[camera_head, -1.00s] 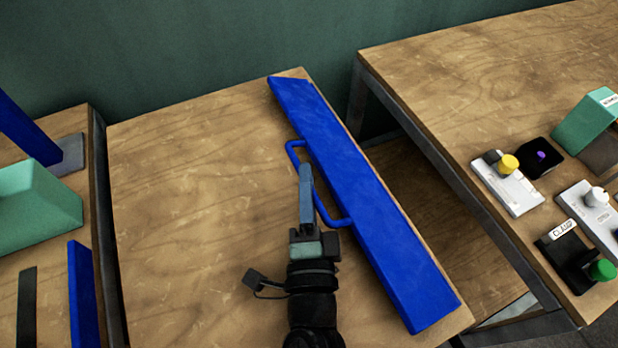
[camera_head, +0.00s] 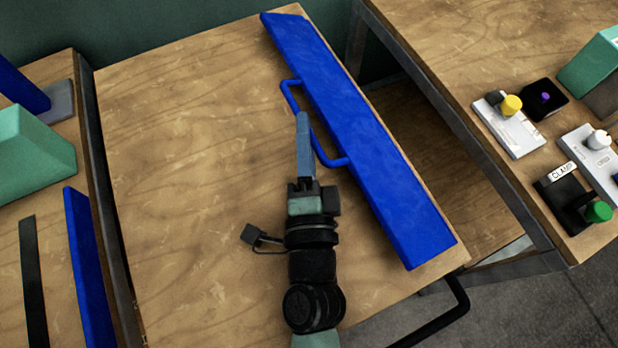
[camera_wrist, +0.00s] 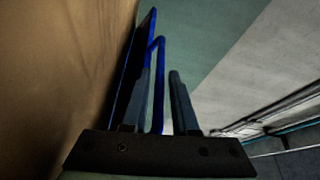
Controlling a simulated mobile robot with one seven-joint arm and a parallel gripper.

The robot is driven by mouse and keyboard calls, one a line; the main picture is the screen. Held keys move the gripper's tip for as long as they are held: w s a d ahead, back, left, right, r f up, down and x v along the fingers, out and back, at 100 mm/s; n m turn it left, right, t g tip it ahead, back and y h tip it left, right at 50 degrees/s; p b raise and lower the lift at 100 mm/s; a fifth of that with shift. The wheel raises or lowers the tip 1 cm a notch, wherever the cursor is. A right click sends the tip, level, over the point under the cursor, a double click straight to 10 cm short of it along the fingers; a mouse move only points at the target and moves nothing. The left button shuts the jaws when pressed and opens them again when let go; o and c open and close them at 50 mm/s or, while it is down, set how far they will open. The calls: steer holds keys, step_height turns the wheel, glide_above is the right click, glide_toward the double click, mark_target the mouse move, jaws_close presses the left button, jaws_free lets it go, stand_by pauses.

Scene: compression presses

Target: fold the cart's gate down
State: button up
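The cart's gate is a long blue panel (camera_head: 365,145) along the right edge of the wooden cart top (camera_head: 180,150) in the head view. A blue U-shaped handle (camera_head: 312,130) sticks out from its left side. My gripper (camera_head: 303,120) is at this handle, pointing away from the camera. In the wrist view the gate (camera_wrist: 132,70) shows edge-on at left, and the handle (camera_wrist: 158,75) runs between the two fingers of my gripper (camera_wrist: 162,95). A gap shows between the handle and the right finger. Contact with the left finger is unclear.
A table (camera_head: 450,60) at right, across a gap, holds a white block with a yellow knob (camera_head: 511,105), a black clamp piece with a green knob (camera_head: 598,211) and other parts. At left another table carries a green block (camera_head: 35,150) and a blue panel (camera_head: 88,260). The cart top is clear.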

steer(key=s+b, duration=0.1)
steer(key=s, duration=0.2)
steer(key=s+b, duration=0.1)
steer(key=s, duration=0.2)
steer(key=s+f, duration=0.1)
steer(key=s, duration=0.2)
steer(key=shift+s+b, duration=0.1)
steer(key=shift+b, duration=0.3)
steer(key=shift+s+r, duration=0.1)
steer(key=shift+s, duration=0.7)
steer(key=shift+c, duration=0.3)
